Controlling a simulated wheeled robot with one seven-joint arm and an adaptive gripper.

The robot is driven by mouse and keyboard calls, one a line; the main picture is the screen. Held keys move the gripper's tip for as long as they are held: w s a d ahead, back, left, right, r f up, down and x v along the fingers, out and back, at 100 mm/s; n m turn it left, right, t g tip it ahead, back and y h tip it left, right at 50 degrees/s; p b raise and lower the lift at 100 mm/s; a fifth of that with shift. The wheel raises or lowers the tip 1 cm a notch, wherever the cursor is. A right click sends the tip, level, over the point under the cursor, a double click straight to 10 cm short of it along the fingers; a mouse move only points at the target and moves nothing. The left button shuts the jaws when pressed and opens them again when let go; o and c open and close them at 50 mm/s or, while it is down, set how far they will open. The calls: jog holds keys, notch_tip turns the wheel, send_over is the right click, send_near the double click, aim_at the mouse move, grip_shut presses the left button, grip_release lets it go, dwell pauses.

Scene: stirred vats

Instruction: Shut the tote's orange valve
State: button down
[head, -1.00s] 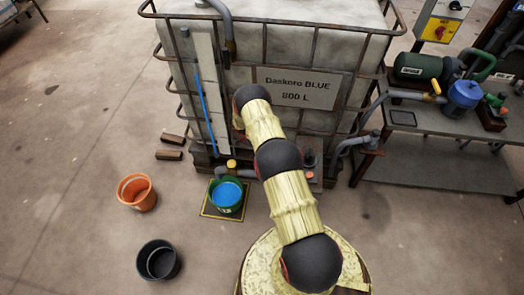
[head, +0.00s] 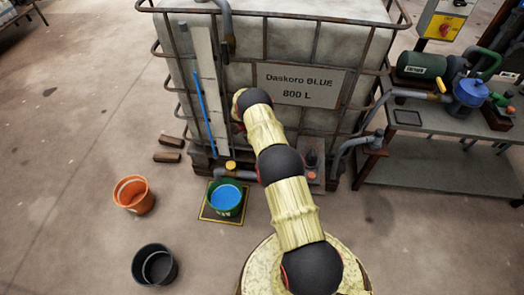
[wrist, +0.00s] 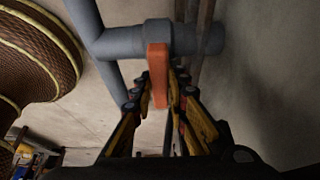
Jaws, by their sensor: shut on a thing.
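The tote (head: 350,50) is a white caged tank with a "Daskoro BLUE 800 L" sign, at the top middle of the head view. In the wrist view, the orange valve handle (wrist: 158,62) is a flat lever in front of a grey pipe (wrist: 190,38). My gripper (wrist: 160,85) is shut on this lever, with a finger on each side of it. In the head view my arm hides the gripper. There, a small yellow-orange part (head: 231,165) shows on the grey pipe at the tote's foot.
A green bucket of blue liquid (head: 225,197) stands on a yellow-edged mat below the tote's outlet. An orange bucket (head: 133,194) and a black bucket (head: 155,265) stand to the left. A pump bench (head: 440,170) is at the right.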

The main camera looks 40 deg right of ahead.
jog(key=c, duration=1.7)
grip_release()
jog(key=shift+c, duration=0.2)
jog(key=v, duration=1.2)
jog(key=shift+s+f, duration=0.1)
